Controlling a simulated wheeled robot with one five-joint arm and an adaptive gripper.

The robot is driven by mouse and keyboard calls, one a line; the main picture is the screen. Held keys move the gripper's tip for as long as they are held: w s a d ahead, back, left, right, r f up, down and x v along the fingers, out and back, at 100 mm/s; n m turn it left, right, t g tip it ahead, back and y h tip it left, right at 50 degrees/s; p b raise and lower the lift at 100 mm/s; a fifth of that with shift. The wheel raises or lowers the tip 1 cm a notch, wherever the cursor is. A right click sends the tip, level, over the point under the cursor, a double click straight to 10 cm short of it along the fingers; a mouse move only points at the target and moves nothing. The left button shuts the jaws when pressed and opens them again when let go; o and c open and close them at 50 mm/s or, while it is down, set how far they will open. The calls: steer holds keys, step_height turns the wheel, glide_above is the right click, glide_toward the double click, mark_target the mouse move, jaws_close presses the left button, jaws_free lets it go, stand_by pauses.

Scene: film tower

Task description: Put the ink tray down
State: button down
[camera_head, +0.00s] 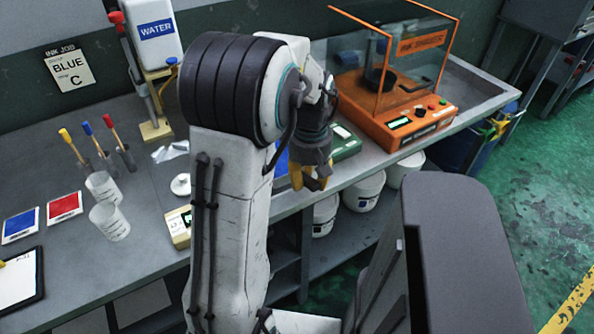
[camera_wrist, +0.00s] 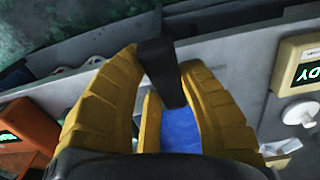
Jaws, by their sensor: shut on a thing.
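My gripper (camera_head: 312,183) has yellow fingers and hangs over the front edge of the bench, right of my arm. In the wrist view my gripper (camera_wrist: 165,75) is shut on a dark, narrow piece, apparently part of the ink tray (camera_wrist: 161,72). Most of the ink tray is hidden by the fingers, and its outline is unclear. A blue surface (camera_wrist: 180,130) shows between the fingers; I cannot tell whether it belongs to the tray or lies below it. A blue patch (camera_head: 282,162) also shows behind my arm in the head view.
An orange machine (camera_head: 393,110) with a clear hood stands right on the bench (camera_head: 150,215). A small green device (camera_head: 344,141) is close behind my gripper. A cream device (camera_head: 179,228) and beakers (camera_head: 108,221) stand left. White buckets (camera_head: 364,192) sit below.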

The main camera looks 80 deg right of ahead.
steer(key=w+d+p, duration=0.2)
steer(key=d, duration=0.1)
steer(key=shift+w+r, duration=0.2)
steer(key=shift+w, duration=0.1)
steer(key=shift+w+d+f+p, duration=0.2)
steer(key=shift+w+d+p, duration=0.1)
steer(key=shift+d+p, duration=0.15)
steer(key=shift+a+f+p, duration=0.1)
steer(key=shift+f+p, duration=0.35)
steer(key=shift+p, duration=0.25)
steer(key=shift+f, duration=1.3)
steer(key=c, duration=0.9)
jaws_free()
